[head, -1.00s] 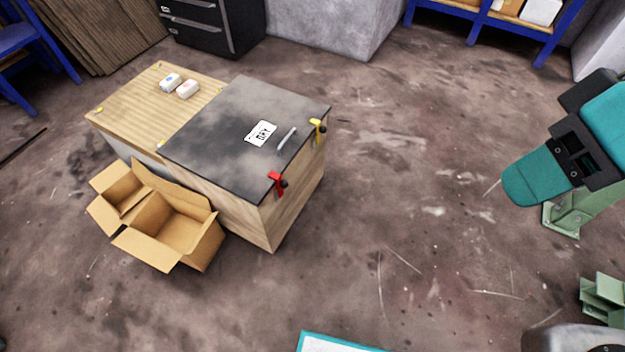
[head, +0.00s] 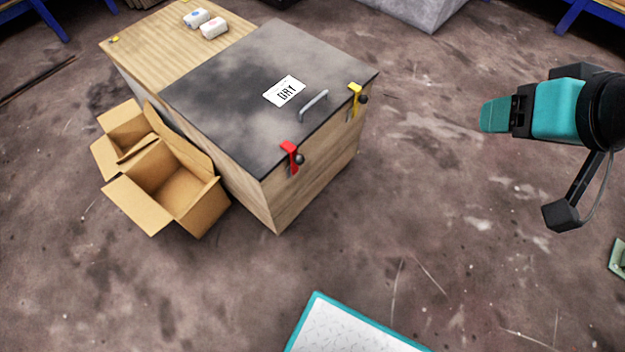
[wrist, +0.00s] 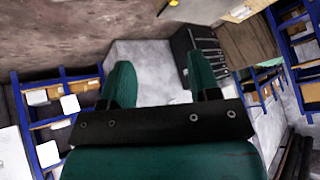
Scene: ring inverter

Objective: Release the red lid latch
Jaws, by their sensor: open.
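The red lid latch (head: 289,153) is on the front edge of the dark lid (head: 235,85) of a wooden box, near its front corner. A dark round knob shows beside the latch. A yellow latch (head: 354,96) is on the same edge, farther to the right. A grey handle (head: 313,104) stands on the lid between them. My gripper (head: 492,114) is in the air to the right of the box, well apart from the red latch. In the wrist view, my gripper (wrist: 163,85) shows two teal fingers spread apart with nothing between them.
A pale wooden top (head: 165,40) with two small white blocks adjoins the lid. Open cardboard boxes (head: 165,185) lie left of the wooden box. A teal-edged white panel (head: 345,330) shows at the bottom. The floor (head: 430,220) between box and arm is clear.

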